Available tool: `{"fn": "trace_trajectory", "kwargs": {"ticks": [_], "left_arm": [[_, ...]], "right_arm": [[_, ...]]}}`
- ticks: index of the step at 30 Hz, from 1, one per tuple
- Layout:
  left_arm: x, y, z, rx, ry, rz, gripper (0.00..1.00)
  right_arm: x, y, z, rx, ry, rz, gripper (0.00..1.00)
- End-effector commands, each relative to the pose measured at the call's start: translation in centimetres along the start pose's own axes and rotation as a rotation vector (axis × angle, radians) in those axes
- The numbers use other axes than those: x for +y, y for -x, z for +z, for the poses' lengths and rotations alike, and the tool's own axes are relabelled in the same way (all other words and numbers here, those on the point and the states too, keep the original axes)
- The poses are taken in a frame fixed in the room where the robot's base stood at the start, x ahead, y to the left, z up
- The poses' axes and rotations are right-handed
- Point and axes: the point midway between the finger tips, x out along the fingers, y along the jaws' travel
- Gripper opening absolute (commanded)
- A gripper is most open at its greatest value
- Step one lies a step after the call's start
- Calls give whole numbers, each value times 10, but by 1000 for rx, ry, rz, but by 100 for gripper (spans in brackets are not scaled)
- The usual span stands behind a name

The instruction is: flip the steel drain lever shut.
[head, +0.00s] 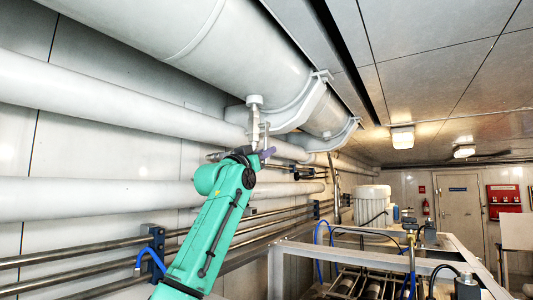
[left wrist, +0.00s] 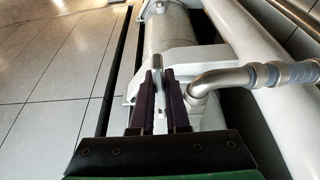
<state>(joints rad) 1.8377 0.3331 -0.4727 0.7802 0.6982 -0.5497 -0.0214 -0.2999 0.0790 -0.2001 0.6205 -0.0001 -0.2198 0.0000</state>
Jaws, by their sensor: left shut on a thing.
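The steel drain lever (left wrist: 158,62) shows in the left wrist view as a short grey bar between the fingertips of my left gripper (left wrist: 158,78). The dark purple fingers are closed on it from both sides. In the head view my left gripper (head: 266,153) is raised on the green arm, just below the drain fitting (head: 254,122) under the big white pipe. The lever is small there and partly hidden by the gripper, so its angle is hard to tell. My right gripper is not in view.
A large white pipe (head: 165,35) with brackets runs overhead. A curved steel pipe (left wrist: 225,78) is close right of the fingers in the left wrist view. White pipes (head: 90,105) and thin steel rails (head: 80,250) line the wall. A metal frame (head: 335,252) stands lower right.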

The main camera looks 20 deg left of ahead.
Motion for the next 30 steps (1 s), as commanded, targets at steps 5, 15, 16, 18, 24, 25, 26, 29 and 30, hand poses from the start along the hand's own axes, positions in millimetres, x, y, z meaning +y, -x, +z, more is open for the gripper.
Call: {"fn": "trace_trajectory", "kwargs": {"ticks": [5, 15, 16, 18, 24, 25, 26, 29, 30], "left_arm": [[0, 0, 2, -4, 0, 0, 0], [0, 11, -8, -170, 1, -2, 0], [0, 12, -8, -192, 2, -2, 0], [0, 15, -9, -229, 0, -1, 0], [0, 17, -8, -254, -1, 0, 0], [0, 17, -8, -254, -1, 0, 0], [0, 17, -8, -254, -1, 0, 0], [0, 17, -8, -253, 0, 0, 25], [0, 17, -8, -253, 0, 0, 40]], "right_arm": [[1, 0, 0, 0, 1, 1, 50], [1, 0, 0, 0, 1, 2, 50], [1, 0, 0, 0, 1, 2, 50], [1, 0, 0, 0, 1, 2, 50], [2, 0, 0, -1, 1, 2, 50], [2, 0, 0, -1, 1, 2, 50], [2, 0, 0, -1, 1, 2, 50], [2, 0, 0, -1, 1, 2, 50], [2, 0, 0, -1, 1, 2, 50]]}}
